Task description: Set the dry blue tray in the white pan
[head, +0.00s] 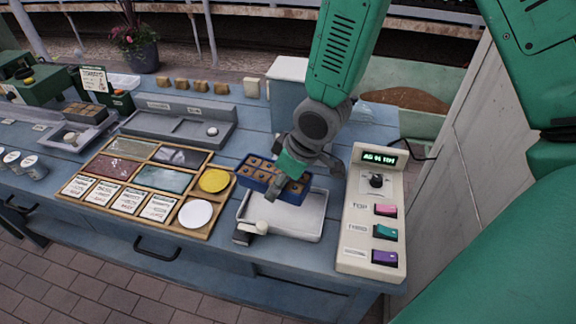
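The blue tray (258,174) has several tan round cups and shows in the middle of the head view. It overlaps the back part of the white pan (297,224) and looks slightly tilted. Whether it touches the pan is hard to tell. My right gripper (290,185) reaches down from above and appears shut on the blue tray, with one finger across its cups. The gripper hides the tray's right part. The pan's front and right parts show bare and white. My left gripper is not in view.
A beige control panel (370,220) with a lit display and coloured switches stands right of the pan. A wooden sample board (150,180) with a yellow disc and a white disc lies to the left. A grey tray (180,125) is behind it.

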